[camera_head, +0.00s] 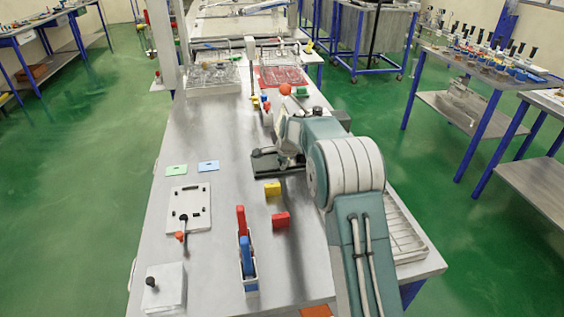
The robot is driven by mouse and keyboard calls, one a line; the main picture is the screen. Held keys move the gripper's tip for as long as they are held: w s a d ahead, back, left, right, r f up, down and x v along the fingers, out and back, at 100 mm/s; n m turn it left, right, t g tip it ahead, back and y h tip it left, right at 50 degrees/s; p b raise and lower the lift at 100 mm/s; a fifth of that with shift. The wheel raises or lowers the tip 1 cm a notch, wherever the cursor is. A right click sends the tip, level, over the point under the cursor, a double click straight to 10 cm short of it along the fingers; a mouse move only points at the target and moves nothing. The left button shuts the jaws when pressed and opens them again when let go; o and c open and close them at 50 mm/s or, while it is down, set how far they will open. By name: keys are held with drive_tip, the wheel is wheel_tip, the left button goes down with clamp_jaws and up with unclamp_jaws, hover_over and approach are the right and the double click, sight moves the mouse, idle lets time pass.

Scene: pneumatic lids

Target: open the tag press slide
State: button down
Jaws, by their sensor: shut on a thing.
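The tag press appears to be the low dark unit (264,167) on the right half of the steel bench, just past the yellow block. My gripper (287,154) is at the far end of my arm, over this dark unit. It is shut on part of it, seemingly the slide. My wrist and arm cover the fingertips and most of the slide, so the exact grip and how far the slide is open cannot be seen.
A yellow block (272,189) and a red block (281,219) lie near the press. A holder with red and blue pieces (247,262) stands in front. A white plate with a lever (189,209) is at left. A wire rack (403,235) is right of my arm.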

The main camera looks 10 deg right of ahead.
drive_tip(key=a, duration=1.1)
drive_tip(key=shift+a, duration=0.35)
drive_tip(key=shift+c, duration=2.4)
unclamp_jaws()
drive_tip(key=shift+w, duration=0.1)
drive_tip(key=v, duration=1.1)
drive_tip(key=shift+r, duration=0.4)
